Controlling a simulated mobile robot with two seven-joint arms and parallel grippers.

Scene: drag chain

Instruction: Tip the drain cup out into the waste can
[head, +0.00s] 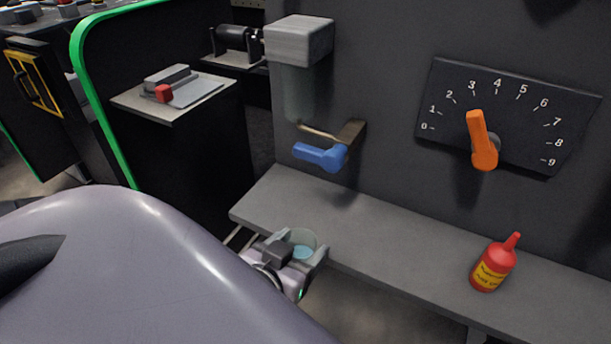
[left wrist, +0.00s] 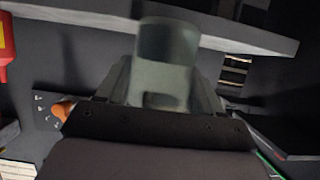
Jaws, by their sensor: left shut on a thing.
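My left gripper (head: 291,254) is shut on the drain cup (head: 303,240), a clear cup with light blue liquid in it. It holds the cup at the front edge of the grey shelf, below the blue-handled valve. In the left wrist view the cup (left wrist: 167,60) stands between the fingers, blurred, and the picture is turned over. The head view shows the cup about upright. My right gripper is not in view. No waste can shows in either view.
A grey shelf (head: 400,250) runs along the dark wall. A red bottle (head: 493,267) stands on it at the right. Above are a blue valve handle (head: 320,155), a clear filter bowl (head: 298,92) and an orange dial pointer (head: 482,140). A small side table (head: 205,105) stands at the left.

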